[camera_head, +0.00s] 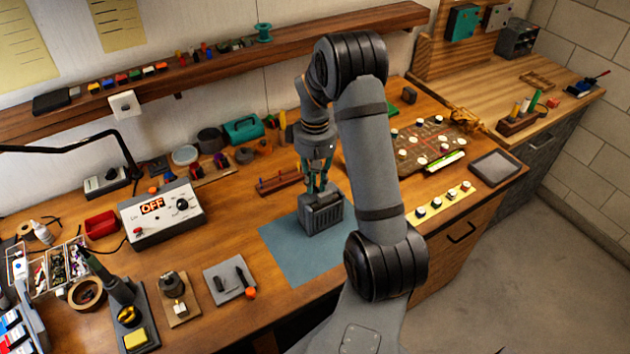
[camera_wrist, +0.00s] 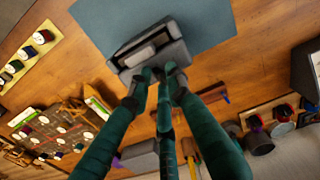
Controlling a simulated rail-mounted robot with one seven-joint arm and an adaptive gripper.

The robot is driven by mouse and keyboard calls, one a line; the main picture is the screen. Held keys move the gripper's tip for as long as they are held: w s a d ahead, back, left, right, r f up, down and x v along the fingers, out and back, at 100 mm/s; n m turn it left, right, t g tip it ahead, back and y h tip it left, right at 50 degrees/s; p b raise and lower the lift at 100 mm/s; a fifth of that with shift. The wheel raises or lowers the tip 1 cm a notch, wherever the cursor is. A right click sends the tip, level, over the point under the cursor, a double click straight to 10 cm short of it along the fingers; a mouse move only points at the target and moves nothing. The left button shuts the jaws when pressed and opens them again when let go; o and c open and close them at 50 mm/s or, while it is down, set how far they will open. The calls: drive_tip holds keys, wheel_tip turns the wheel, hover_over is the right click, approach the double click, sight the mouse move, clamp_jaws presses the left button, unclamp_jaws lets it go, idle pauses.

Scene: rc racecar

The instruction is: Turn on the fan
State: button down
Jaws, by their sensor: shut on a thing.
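A grey, box-shaped unit with a slatted front, which looks like the fan (camera_head: 322,217), stands upright on the blue mat (camera_head: 283,253). My gripper (camera_head: 317,188) reaches down to it from above, with its fingers at the unit's top edge. In the wrist view, the green fingers of my gripper (camera_wrist: 159,74) meet at the near edge of the fan (camera_wrist: 172,51) and are shut on a part of it. The fingertips hide the gripped part, and I cannot make out a switch or whether the fan runs.
A white control box (camera_head: 162,217) reading OFF stands left of the mat. A grey tray with small tools (camera_head: 229,282) lies front left of the mat. A yellow strip with knobs (camera_head: 440,205) lies to the right. The mat around the fan is clear.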

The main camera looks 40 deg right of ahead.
drive_tip(key=shift+r, duration=0.1)
drive_tip(key=shift+s+d+y+p, duration=0.1)
drive_tip(key=shift+d+y+p, duration=0.2)
drive_tip(key=shift+y+p, duration=0.4)
drive_tip(key=y, duration=0.2)
drive_tip(key=d+t+y, duration=0.1)
drive_tip(key=y, duration=0.1)
drive_tip(key=shift+d+p, duration=0.2)
drive_tip(key=shift+p, duration=0.15)
drive_tip(key=c, duration=1.7)
unclamp_jaws()
drive_tip(key=v, duration=1.1)
drive_tip(key=shift+s+d+r, duration=0.1)
drive_tip(key=shift+d+r, duration=0.15)
drive_tip(key=shift+r, duration=0.05)
